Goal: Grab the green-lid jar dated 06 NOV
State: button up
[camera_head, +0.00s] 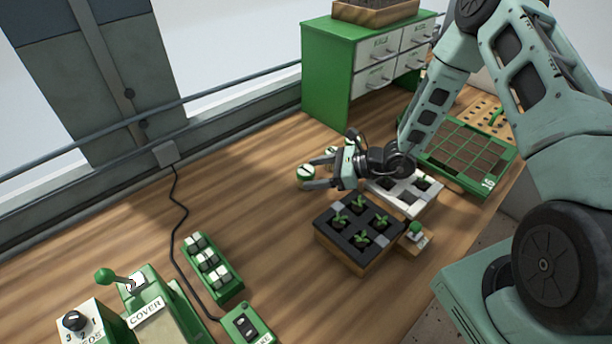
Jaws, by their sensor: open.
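My gripper (314,172) is open above the middle of the wooden table, its fingers pointing left. A small pale jar with a green lid (306,173) is at the fingertips; I cannot tell whether they touch it. Another small green-and-white item, perhaps a second jar (332,150), shows just behind the fingers and is partly hidden. No date can be read on either one at this size.
A black seedling tray (328,232) and a white tray (432,202) stand right of and below my gripper. A green rack (231,292) holds several small pieces. A green drawer cabinet (325,75) stands behind. A COVER machine (165,314) is front left. Table left of the gripper is clear.

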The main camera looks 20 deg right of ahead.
aim_at(300, 175)
jog(key=p+x, duration=0.1)
jog(key=x, duration=0.4)
jog(key=shift+s, duration=0.1)
jog(key=c, duration=1.1)
jog(key=shift+r, duration=0.15)
